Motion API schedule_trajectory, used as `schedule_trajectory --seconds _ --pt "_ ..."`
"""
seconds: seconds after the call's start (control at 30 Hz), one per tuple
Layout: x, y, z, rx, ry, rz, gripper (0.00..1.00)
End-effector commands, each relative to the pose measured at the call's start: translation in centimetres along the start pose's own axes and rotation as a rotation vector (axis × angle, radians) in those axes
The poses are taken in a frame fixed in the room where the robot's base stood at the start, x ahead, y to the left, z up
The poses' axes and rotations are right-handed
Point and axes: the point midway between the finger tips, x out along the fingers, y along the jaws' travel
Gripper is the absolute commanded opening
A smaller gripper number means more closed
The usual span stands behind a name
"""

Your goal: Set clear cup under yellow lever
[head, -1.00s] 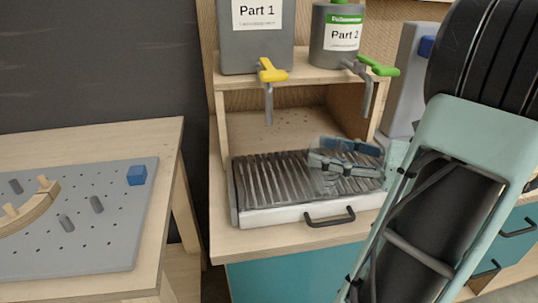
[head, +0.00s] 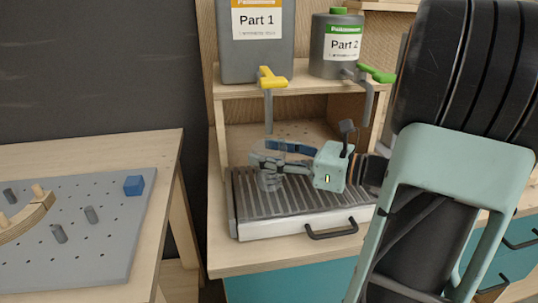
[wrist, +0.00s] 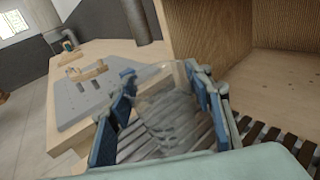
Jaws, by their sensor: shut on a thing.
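The clear cup (head: 268,178) is held upright, as far as I can tell, above the left part of the slatted drip tray (head: 300,225). My gripper (head: 270,157) is shut on it, reaching in from the right. The yellow lever (head: 272,77) sits on the Part 1 container, and its grey spout hangs down above the cup with a gap between. In the wrist view the cup (wrist: 172,118) is see-through between my blue-padded fingers (wrist: 160,78). Whether its base touches the slats is hard to tell.
The green lever (head: 376,74) and its spout on the Part 2 container (head: 336,45) are to the right. A wooden shelf (head: 310,82) spans above the tray. A pegboard table (head: 100,240) with a blue cube (head: 134,185) stands at the left.

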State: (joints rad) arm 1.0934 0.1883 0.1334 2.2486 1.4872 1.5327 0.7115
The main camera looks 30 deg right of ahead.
Motion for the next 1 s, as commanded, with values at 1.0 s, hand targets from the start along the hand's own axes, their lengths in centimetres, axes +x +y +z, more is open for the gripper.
schedule_trajectory --seconds 1.0 --pt "-3.5 -0.1 0.3 -0.001 0.000 -0.004 0.64"
